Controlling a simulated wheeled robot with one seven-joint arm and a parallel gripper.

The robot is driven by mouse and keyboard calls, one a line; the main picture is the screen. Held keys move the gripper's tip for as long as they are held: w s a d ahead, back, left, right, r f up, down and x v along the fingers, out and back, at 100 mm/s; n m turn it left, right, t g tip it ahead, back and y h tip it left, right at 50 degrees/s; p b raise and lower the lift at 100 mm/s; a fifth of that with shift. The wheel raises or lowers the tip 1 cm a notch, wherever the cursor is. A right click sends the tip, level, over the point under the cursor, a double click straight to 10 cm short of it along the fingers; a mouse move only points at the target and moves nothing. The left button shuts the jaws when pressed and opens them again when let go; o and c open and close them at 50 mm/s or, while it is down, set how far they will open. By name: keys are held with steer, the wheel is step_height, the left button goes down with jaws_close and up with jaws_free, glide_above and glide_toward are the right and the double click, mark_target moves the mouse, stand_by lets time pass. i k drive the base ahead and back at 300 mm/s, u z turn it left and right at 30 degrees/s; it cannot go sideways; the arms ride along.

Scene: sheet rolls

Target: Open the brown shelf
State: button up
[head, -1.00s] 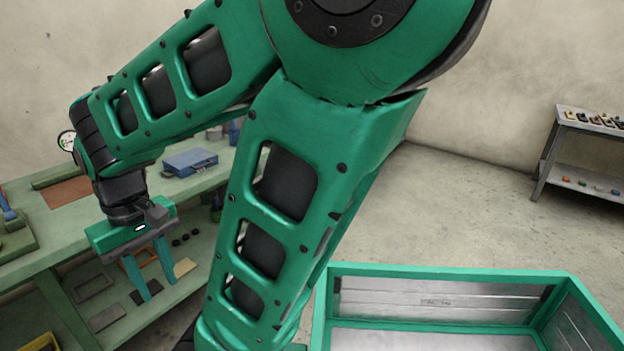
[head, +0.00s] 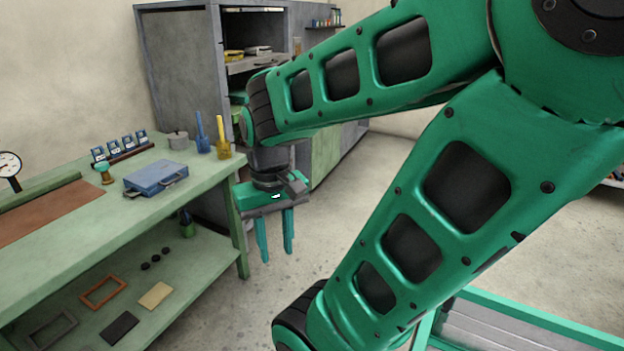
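No clearly brown shelf shows in the head view. A grey cabinet (head: 187,72) stands against the back wall, with an open front section holding shelves and yellow and grey items. A pale green panel (head: 326,155) shows on its lower right part. My arm hides part of the cabinet's front. My gripper (head: 275,252) points down in front of the cabinet, right of the green workbench. Its two teal fingers are apart with nothing between them, and it appears clear of the cabinet.
The green workbench (head: 70,235) at left carries a blue case (head: 156,177), a blue bottle (head: 202,135) and a yellow bottle (head: 223,138). Its lower shelf holds frames and flat pieces. A teal-edged bin (head: 530,318) is at lower right. Open floor lies between.

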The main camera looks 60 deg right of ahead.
mark_target(244, 176)
steer(key=z, duration=1.4)
steer(key=i, duration=1)
steer(key=u, duration=0.05)
steer(key=k, duration=1.05)
steer(key=u, duration=0.45)
steer(key=i, duration=1.45)
steer(key=z, duration=0.25)
